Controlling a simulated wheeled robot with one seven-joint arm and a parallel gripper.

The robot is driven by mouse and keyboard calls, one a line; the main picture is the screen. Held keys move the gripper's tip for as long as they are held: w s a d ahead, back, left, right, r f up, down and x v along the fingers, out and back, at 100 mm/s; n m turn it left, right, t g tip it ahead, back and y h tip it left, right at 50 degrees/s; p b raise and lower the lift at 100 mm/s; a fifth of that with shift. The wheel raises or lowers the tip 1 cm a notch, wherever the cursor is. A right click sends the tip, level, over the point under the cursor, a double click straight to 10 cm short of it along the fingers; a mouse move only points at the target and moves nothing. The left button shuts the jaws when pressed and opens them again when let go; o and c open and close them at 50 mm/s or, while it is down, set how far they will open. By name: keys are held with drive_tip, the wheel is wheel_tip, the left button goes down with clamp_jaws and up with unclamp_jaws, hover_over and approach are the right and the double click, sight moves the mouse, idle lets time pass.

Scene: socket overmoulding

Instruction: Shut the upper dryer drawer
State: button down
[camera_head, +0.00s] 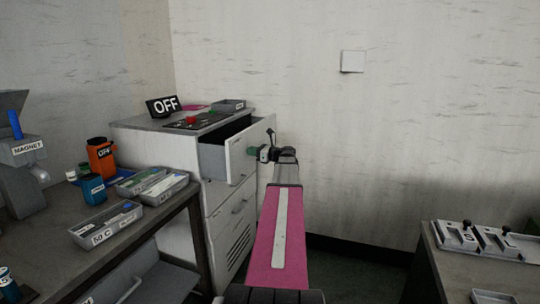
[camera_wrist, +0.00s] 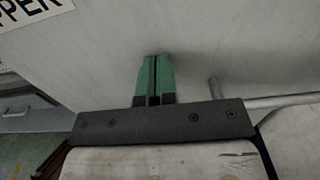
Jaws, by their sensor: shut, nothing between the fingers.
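The dryer is a white cabinet (camera_head: 160,146) in the head view, left of centre. Its upper drawer (camera_head: 238,145) stands pulled out, with its dark inside showing from above. My gripper (camera_head: 253,152) is at the drawer's front panel, its green fingers shut and empty. In the wrist view the fingers (camera_wrist: 156,58) point at the pale drawer front (camera_wrist: 225,45), at or very close to its surface; I cannot tell if they touch. A bar handle (camera_wrist: 265,103) is right of the fingers, and part of a label (camera_wrist: 28,10) reading "PPER" is at upper left.
A lower drawer (camera_head: 232,208) is shut below. An "OFF" sign (camera_head: 162,106) and a grey tray (camera_head: 228,105) stand on the dryer. A bench (camera_head: 130,238) with bins is at left. Another table (camera_head: 455,265) with fixtures is at right. Floor between is clear.

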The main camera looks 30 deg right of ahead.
sight(222, 178)
drive_tip(key=x, duration=1.4)
drive_tip(key=shift+w, duration=0.25)
drive_tip(key=v, duration=1.1)
drive_tip(key=shift+s, duration=0.25)
drive_tip(key=a+f+n+g, duration=0.1)
drive_tip(key=a+f+n, duration=0.1)
drive_tip(key=a+f, duration=0.1)
drive_tip(key=a+f+n+g, duration=0.2)
drive_tip(key=a+f, duration=0.1)
drive_tip(key=a, duration=0.3)
drive_tip(key=s+a+f+n+g, duration=0.1)
drive_tip(key=a+f, duration=0.3)
drive_tip(key=shift+s+a+f+n+h, duration=0.1)
drive_tip(key=shift+a+n+h, duration=0.2)
drive_tip(key=shift+n+h, duration=0.1)
drive_tip(key=s+a+f+n+g+h, duration=0.1)
drive_tip(key=s+a+f+n+g, duration=0.25)
drive_tip(key=a+f, duration=0.2)
drive_tip(key=s+a+f+n+g+h, duration=0.1)
drive_tip(key=s+a+f+n+g, duration=0.1)
drive_tip(key=a+f+n, duration=0.4)
drive_tip(key=s+a+f+n+g+h, duration=0.2)
drive_tip(key=s+a+f+n+h, duration=0.2)
drive_tip(key=s, duration=0.4)
drive_tip(key=s+a+f+n+g+h, duration=0.3)
drive_tip(key=s+a+f+n, duration=0.3)
drive_tip(key=s+a+n, duration=0.2)
drive_tip(key=shift+s+a+f+n+h, duration=0.4)
drive_tip(key=shift+a+n, duration=0.15)
drive_tip(key=shift+n, duration=0.2)
